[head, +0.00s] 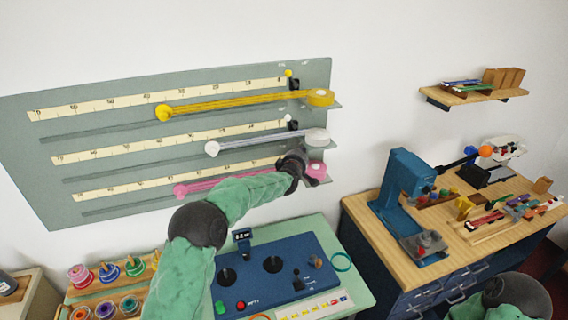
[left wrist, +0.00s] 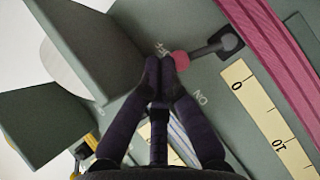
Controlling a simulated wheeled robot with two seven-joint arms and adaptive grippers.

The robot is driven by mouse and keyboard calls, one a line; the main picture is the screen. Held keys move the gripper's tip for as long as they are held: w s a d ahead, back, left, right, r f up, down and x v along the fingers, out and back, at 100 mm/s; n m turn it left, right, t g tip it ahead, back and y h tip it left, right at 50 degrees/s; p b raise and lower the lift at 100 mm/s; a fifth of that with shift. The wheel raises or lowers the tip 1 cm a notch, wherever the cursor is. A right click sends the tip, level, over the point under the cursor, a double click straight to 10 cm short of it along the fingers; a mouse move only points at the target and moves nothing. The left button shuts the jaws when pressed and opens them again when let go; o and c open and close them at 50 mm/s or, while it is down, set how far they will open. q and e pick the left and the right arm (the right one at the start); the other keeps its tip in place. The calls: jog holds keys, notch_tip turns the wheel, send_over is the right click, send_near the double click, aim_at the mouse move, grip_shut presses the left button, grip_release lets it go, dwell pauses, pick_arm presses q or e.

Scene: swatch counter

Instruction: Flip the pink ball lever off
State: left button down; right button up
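The pink ball (left wrist: 181,60) sits at the end of a dark lever shaft (left wrist: 205,50) that comes out of a black socket (left wrist: 230,42) on the grey-green board. A white "ON" mark shows below the ball, and another white mark, partly covered, shows near my fingertips. My left gripper (left wrist: 160,64) has its fingers together, right beside the ball on its left. I cannot tell whether they touch. In the head view my left gripper (head: 298,164) is at the right end of the pink ribbon row and hides the lever. My right gripper is out of view.
The board (head: 60,110) also carries yellow (head: 320,97) and white (head: 317,136) ribbon rolls with ball levers above. Angled grey shelf plates stand close to my left gripper. Below is a blue control panel (head: 270,270); a wooden workbench (head: 375,215) with tools stands right.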

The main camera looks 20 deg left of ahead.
pick_arm(q)
jog(key=shift+w+d, duration=0.15)
jog(key=shift+w, duration=0.05)
dwell(0.4)
jog(key=s+r, duration=0.2)
jog(key=s, duration=1)
